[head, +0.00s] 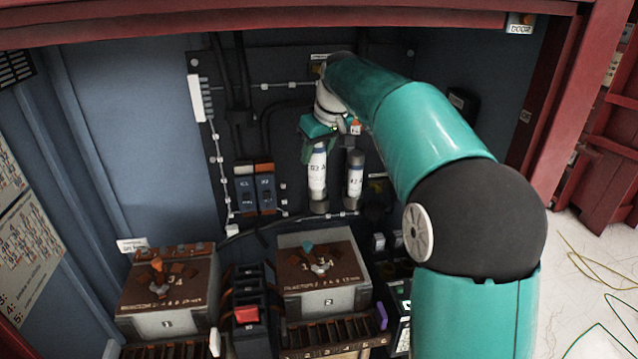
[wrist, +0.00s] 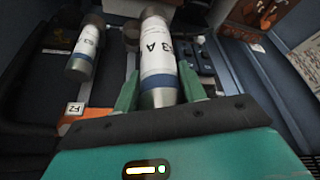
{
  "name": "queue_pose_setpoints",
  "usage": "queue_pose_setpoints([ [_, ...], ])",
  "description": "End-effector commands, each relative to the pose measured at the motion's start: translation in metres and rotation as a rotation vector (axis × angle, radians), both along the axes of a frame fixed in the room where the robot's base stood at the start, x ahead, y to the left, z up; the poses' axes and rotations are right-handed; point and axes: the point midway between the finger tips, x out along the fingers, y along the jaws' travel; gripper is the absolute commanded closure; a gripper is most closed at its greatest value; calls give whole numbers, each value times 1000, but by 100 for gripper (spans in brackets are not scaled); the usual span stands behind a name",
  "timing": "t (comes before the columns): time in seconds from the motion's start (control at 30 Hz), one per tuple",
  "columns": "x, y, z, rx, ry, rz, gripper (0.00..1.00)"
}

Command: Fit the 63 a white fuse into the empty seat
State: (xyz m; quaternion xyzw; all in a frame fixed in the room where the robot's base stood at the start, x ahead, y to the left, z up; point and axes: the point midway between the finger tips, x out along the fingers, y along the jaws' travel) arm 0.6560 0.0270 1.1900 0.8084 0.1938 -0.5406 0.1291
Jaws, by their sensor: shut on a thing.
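A white fuse with a dark "63 A" style label (head: 317,172) is upright in my gripper (head: 319,141). In the wrist view the same fuse (wrist: 158,55) stands between my gripper's two green fingers (wrist: 158,92), which are shut on its metal-capped end. Its lower end is at or just above a grey metal holder (head: 319,206) on the dark panel; I cannot tell whether it is seated. A second white fuse (head: 355,176) stands upright just to the right, apart from the held one. It also shows at the left of the wrist view (wrist: 86,48).
Two breakers (head: 256,190) sit left of the fuses. Below are two boxes with brown tops, one at the left (head: 165,315) and one in the middle (head: 320,275). A red-topped block (head: 246,315) lies between them. Red cabinet framing borders the opening.

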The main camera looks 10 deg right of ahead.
Motion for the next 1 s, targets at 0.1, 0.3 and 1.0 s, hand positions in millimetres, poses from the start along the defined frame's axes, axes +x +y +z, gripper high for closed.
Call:
queue_pose_setpoints([
  [0.1, 23, -6, -11, 0, -1, 0, 100],
  [0.3, 60, -14, -28, 1, -2, 0, 100],
  [1.0, 115, -27, -114, 0, 0, 0, 100],
])
